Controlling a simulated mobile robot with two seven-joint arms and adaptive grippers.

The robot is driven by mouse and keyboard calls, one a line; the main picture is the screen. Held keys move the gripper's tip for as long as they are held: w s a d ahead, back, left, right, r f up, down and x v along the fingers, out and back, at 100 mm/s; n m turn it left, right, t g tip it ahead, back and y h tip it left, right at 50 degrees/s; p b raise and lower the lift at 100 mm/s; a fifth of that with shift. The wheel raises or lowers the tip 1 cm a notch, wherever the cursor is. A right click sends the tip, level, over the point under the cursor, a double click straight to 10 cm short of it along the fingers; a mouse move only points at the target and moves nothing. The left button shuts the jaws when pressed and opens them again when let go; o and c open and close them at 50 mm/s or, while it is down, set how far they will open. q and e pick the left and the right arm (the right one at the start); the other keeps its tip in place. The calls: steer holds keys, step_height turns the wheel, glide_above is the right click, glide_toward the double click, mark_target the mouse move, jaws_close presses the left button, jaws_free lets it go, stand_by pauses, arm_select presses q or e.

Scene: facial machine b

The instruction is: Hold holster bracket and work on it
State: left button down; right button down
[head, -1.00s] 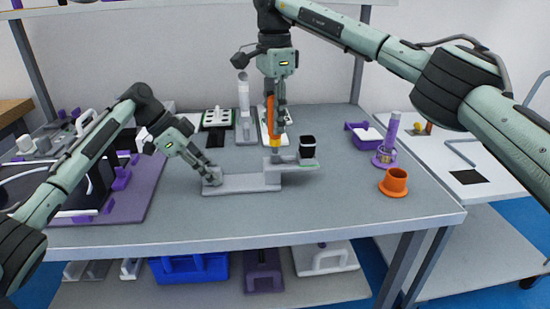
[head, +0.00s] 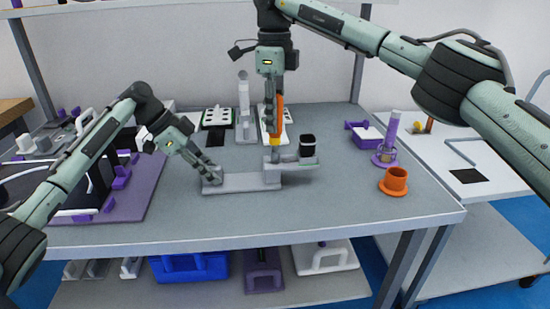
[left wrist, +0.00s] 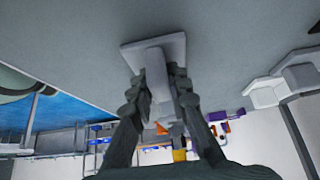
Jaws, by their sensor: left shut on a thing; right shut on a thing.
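The grey holster bracket (head: 250,182) lies on the table, with a long low base and a raised block toward its right end. My left gripper (head: 212,172) is shut on the bracket's left end. In the left wrist view, my left gripper (left wrist: 160,85) has its fingers on both sides of a grey upright part of the bracket (left wrist: 155,52). My right gripper (head: 271,105) is shut on an upright orange tool with a yellow collar (head: 279,118). The tool's lower end is at the bracket's raised block; whether it touches is too small to tell.
An orange cup (head: 394,181) and a purple cylinder stand (head: 389,138) are at the right. A purple mat with parts (head: 130,190) is at the left. The table front is clear.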

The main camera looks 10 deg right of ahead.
steer(key=shift+m, duration=0.8)
steer(key=m, duration=0.4)
steer(key=shift+m, duration=0.4)
steer(key=shift+r, duration=0.2)
steer(key=shift+r, duration=0.4)
steer(key=n, duration=1)
steer(key=shift+n, duration=0.3)
steer(key=n, duration=0.4)
